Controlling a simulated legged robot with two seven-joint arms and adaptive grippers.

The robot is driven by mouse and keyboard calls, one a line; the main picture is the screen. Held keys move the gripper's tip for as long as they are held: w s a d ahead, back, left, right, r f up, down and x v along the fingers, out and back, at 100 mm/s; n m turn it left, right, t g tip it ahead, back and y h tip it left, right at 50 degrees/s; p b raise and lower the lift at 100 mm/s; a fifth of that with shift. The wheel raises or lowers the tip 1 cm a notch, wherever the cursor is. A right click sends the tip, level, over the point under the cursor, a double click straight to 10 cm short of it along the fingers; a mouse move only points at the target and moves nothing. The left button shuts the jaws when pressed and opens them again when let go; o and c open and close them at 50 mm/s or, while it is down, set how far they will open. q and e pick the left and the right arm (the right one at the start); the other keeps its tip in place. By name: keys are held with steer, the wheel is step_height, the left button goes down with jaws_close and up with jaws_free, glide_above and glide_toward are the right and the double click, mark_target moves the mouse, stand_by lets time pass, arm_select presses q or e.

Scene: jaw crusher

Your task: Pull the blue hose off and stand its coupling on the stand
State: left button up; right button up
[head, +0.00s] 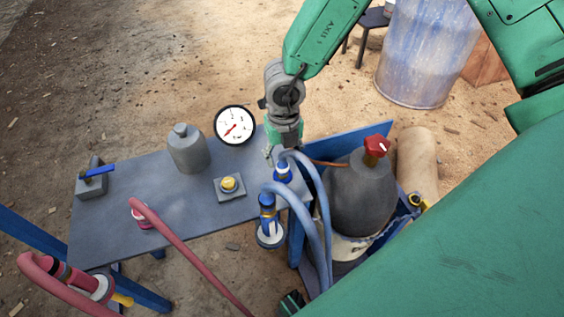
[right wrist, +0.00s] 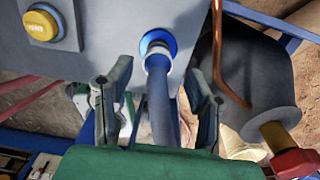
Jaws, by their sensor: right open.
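A blue hose (head: 324,200) arcs from a blue coupling (head: 283,172) seated at the right end of the grey table; this coupling also shows in the right wrist view (right wrist: 157,44). A second blue hose (head: 300,208) bends from a larger blue coupling (head: 267,215), upright on a pale round base (head: 270,239) by the table's front edge. I cannot tell which part is the stand. My right gripper (head: 272,153) is open by the seated coupling. In the right wrist view its fingers (right wrist: 158,95) lie either side of the hose, apparently not gripping it.
The grey table (head: 110,210) carries a grey bottle (head: 188,150), a yellow button (head: 229,184), a gauge (head: 234,125) and a blue-handled valve (head: 97,174). A red hose (head: 180,245) crosses in front. A dark cylinder with a red knob (head: 376,147) stands close right.

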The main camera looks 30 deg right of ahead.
mark_target(282, 169)
step_height(282, 169, down, 5)
steer(key=b, duration=0.2)
steer(key=shift+a+f+b, duration=0.15)
steer(key=shift+f+b, duration=0.05)
steer(key=shift+b, duration=0.1)
arm_select(q)
step_height(282, 169, down, 4)
steer(key=shift+a+r, duration=0.1)
steer(key=shift+r, duration=0.05)
steer(key=shift+r+p, duration=0.55)
stand_by(0.4)
arm_select(e)
jaws_close()
steer(key=shift+r, duration=0.1)
steer(key=shift+r+p, duration=2.95)
steer(key=shift+p, duration=0.15)
arm_select(q)
step_height(282, 169, up, 6)
